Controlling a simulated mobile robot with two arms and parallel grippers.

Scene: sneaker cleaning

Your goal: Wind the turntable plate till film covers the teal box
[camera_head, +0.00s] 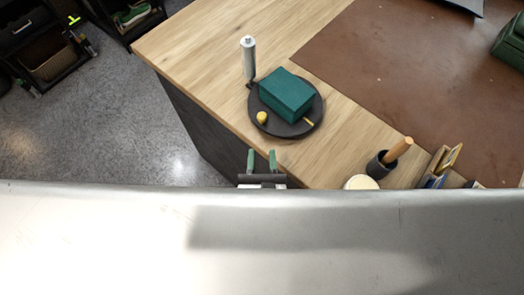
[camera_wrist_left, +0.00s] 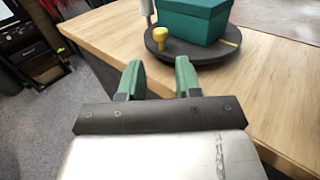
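The teal box (camera_head: 287,93) sits on the round dark turntable plate (camera_head: 277,128) near the table's left edge; its visible faces look bare. In the left wrist view the box (camera_wrist_left: 195,22) is cut off at the top. A yellow knob (camera_head: 262,117) stands on the plate's near-left rim, and a yellow mark (camera_head: 308,122) shows at its right. An upright pale roll (camera_head: 248,58), perhaps the film, stands behind the plate. My left gripper (camera_head: 261,158) is open and empty, its green fingers apart, on the near side of the plate. My right gripper is not in view.
A dark cup (camera_head: 376,168) with a wooden-handled tool and a holder (camera_head: 434,172) of flat items stand right of my left gripper. A brown mat (camera_head: 400,65) covers the table's right part. Wood at the back left is clear. Shelves (camera_head: 45,55) stand beyond the floor.

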